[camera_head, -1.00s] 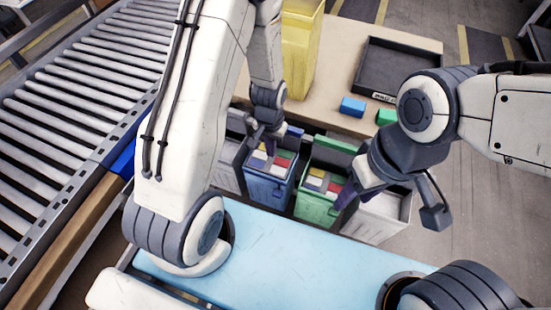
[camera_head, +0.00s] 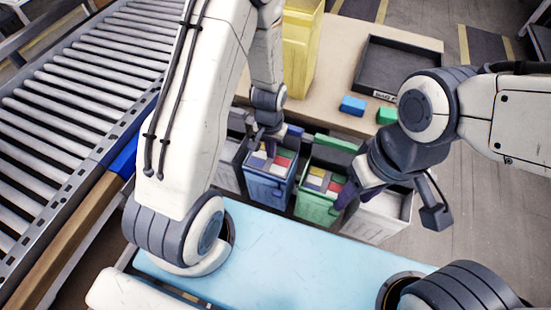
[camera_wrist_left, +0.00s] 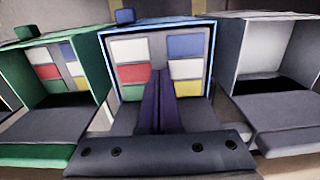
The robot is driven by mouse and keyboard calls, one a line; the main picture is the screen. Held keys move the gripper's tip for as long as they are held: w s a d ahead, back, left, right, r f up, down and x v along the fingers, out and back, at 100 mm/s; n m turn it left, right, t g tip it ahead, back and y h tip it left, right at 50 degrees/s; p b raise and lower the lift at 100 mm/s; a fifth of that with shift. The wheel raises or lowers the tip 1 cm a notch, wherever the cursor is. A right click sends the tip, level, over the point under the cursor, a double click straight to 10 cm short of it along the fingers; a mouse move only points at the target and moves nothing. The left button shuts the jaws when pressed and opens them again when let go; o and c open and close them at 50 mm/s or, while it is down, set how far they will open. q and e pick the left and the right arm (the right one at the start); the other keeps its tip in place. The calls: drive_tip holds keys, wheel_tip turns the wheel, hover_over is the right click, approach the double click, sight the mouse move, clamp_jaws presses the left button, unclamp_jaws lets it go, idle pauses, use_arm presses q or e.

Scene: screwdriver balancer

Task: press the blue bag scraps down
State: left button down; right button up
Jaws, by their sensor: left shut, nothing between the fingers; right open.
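The blue bag (camera_head: 268,187) stands open in a row in front of the far table, with scraps (camera_head: 283,161) in white, red, blue and other colours inside. In the left wrist view its blue rim (camera_wrist_left: 110,62) frames two columns of scraps (camera_wrist_left: 131,72). My left gripper (camera_head: 268,147) is shut and empty, pointing into the blue bag. In the left wrist view its closed fingers (camera_wrist_left: 159,80) lie between the two columns; contact with scraps cannot be told. My right gripper (camera_head: 345,195) is open beside the green bag's right side, partly hidden by its wrist.
A green bag (camera_head: 315,208) with coloured scraps stands right of the blue one. A grey bin (camera_head: 228,172) and a white bin (camera_head: 378,222) flank them. The table holds a yellow bin (camera_head: 301,50), black tray (camera_head: 395,75), blue block (camera_head: 352,106) and green block (camera_head: 386,116).

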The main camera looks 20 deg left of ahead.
sight(271, 161)
use_arm(q)
drive_tip(key=shift+f+b, duration=1.9)
drive_tip(key=shift+f, duration=0.9)
drive_tip(key=shift+r, duration=0.1)
wheel_tip(271, 161, up, 9)
drive_tip(key=p, duration=0.8)
drive_tip(key=shift+r+p, duration=0.15)
drive_tip(key=shift+p, duration=0.2)
